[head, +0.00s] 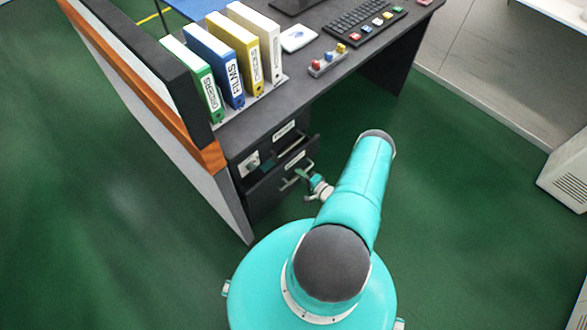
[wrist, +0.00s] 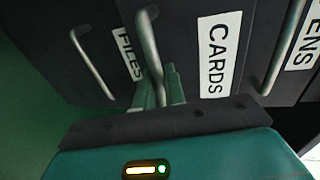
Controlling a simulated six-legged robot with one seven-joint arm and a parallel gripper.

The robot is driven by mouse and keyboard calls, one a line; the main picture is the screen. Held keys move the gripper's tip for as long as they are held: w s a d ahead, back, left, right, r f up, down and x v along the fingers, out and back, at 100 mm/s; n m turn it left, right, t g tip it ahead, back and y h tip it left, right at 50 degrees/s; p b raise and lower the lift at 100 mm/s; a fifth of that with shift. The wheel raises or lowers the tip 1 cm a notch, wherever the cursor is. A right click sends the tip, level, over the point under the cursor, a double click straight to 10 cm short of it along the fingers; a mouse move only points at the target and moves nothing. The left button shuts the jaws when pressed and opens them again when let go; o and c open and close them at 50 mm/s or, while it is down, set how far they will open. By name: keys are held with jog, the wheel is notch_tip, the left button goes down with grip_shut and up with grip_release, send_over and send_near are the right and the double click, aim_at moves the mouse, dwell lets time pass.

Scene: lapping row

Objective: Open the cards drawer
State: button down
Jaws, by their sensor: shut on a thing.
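The cards drawer (head: 270,184) is in the dark cabinet under the desk's near left end. It stands partly pulled out, and its inside shows from above in the head view. Its front with the white CARDS label (wrist: 218,55) fills the middle of the wrist view. My gripper (head: 301,176) is in front of the drawer. In the wrist view its green fingers (wrist: 160,90) are shut on the cards drawer's bar handle (wrist: 148,42). The fingers and the gripper body hide the handle's lower end.
The FILES drawer (wrist: 105,30) and PENS drawer (wrist: 275,35), with their own handles, lie either side of the cards drawer. Several binders (head: 227,60) stand on the desk (head: 285,95). A partition (head: 150,90) borders the cabinet on the left. Green floor is clear to the right.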

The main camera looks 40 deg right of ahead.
jog(key=f+v, duration=0.1)
jog(key=v, duration=0.7)
jog(key=f+v, duration=0.2)
jog(key=v, duration=0.7)
jog(key=shift+s+f, duration=0.2)
jog(key=shift+s, duration=0.55)
jog(key=c, duration=1.6)
grip_release()
jog(key=v, duration=1.4)
jog(key=shift+a, duration=0.15)
jog(key=shift+f, duration=0.1)
